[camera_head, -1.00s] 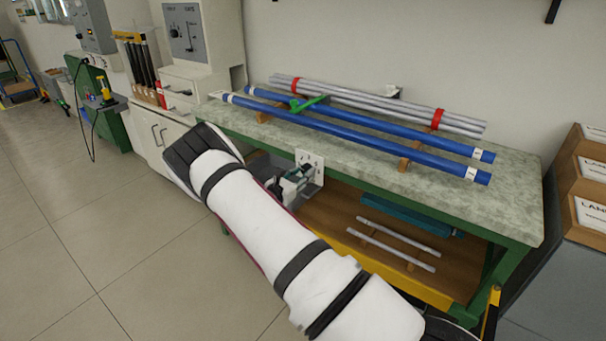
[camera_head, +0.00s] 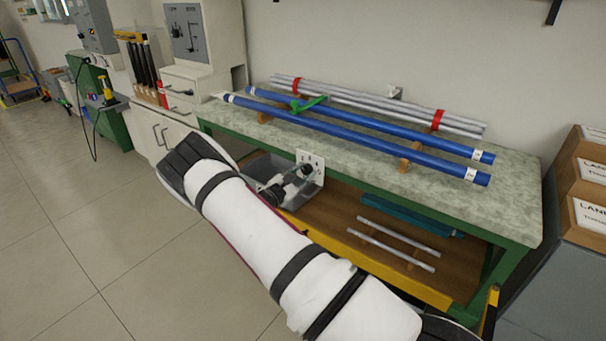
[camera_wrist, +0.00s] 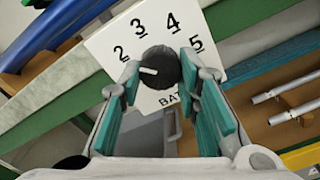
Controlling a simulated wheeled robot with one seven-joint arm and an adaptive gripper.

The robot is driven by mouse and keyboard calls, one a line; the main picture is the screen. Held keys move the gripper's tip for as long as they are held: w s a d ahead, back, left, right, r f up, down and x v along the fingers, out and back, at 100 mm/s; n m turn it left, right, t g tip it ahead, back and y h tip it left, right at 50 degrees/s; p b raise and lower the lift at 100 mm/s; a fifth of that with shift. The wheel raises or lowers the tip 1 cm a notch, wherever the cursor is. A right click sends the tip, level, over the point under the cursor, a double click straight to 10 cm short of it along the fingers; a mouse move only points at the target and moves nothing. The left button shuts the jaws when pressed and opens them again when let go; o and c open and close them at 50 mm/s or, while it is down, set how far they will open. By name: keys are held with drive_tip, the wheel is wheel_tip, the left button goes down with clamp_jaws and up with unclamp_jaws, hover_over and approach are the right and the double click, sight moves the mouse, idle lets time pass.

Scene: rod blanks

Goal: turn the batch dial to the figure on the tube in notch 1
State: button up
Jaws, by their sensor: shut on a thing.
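The batch dial is a white plate (camera_wrist: 110,40) with the figures 2, 3, 4 and 5 and a black round knob (camera_wrist: 163,66) with a white pointer mark. The pointer faces left, slightly below the 2. My gripper (camera_wrist: 160,85) is shut on the knob, one teal-padded finger on each side; the left finger covers part of the plate. In the head view the plate (camera_head: 317,162) is at the bench front with my gripper (camera_head: 297,178) against it. Two blue tubes (camera_head: 350,137) with white end labels lie on wooden rests; their figures are too small to read.
Grey rods (camera_head: 370,102) with red bands lie behind the blue tubes, and a green object (camera_head: 312,104) is near them. A grey bin (camera_head: 262,170) and thin rods (camera_head: 395,246) sit beneath the bench top (camera_head: 512,200). Floor at left is clear.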

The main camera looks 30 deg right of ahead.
drive_tip(key=o, duration=1.1)
drive_tip(key=shift+o, duration=0.2)
drive_tip(key=shift+a, duration=0.1)
drive_tip(key=v, duration=1.2)
drive_tip(key=shift+r, duration=0.1)
